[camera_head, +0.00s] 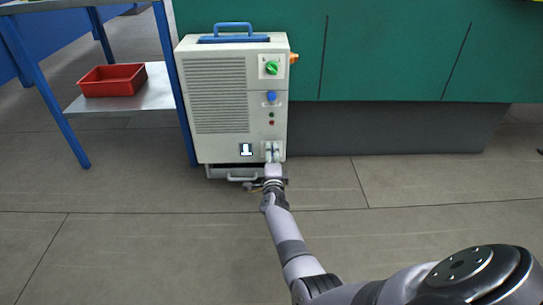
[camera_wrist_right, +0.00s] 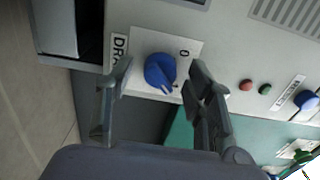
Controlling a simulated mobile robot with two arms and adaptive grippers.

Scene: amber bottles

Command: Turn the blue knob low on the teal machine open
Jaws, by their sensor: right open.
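The machine (camera_head: 219,140) is a pale grey-white cabinet with a blue top handle, not teal; it stands on the floor. Low on its front, a blue knob (camera_wrist_right: 160,70) sits on a white plate marked "0", beside a partly hidden "DR" label. In the head view the plate (camera_head: 267,147) shows just above my gripper, and the knob is mostly hidden. My right gripper (camera_head: 272,172) is at the machine's lower right front. In the wrist view its open fingers (camera_wrist_right: 161,74) stand on either side of the knob, with gaps showing; contact cannot be told. My left gripper is out of view.
Above are a green knob (camera_head: 271,68), another blue knob (camera_head: 271,97) and small red and green lights. A teal counter (camera_head: 400,60) stands behind and right. A blue-legged table (camera_head: 150,95) with a red bin (camera_head: 112,81) is at left. The front floor is clear.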

